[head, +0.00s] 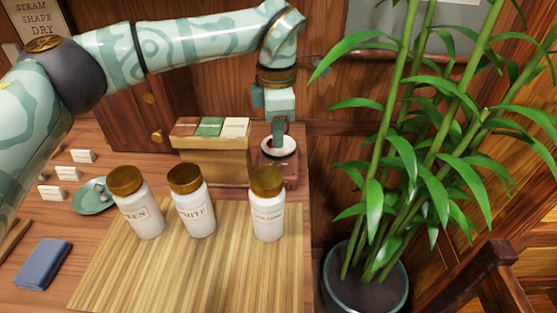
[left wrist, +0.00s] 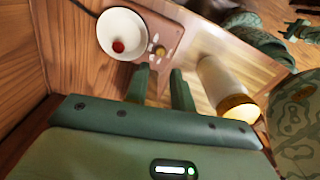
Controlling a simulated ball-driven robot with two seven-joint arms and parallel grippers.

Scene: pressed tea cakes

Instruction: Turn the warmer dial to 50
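The warmer (head: 291,172) is a small reddish-brown box at the table's right edge, with a white bowl (head: 291,147) on top. In the left wrist view, the warmer's top (left wrist: 176,30) carries the bowl (left wrist: 122,22) and a small brass dial (left wrist: 158,50) beside it. A red round thing (left wrist: 118,46) shows in the bowl. My left gripper (left wrist: 160,70) is open and empty, its two fingers apart with the dial just beyond the gap between their tips. In the head view, my left gripper (head: 278,132) hides the dial. I cannot read the dial's setting.
A jar with a gold lid (head: 267,203) stands close in front of the warmer; two more jars (head: 194,201) stand left on the bamboo mat (head: 230,285). A wooden box of packets (head: 212,150) is left of the warmer. A potted bamboo (head: 365,280) stands right of the table.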

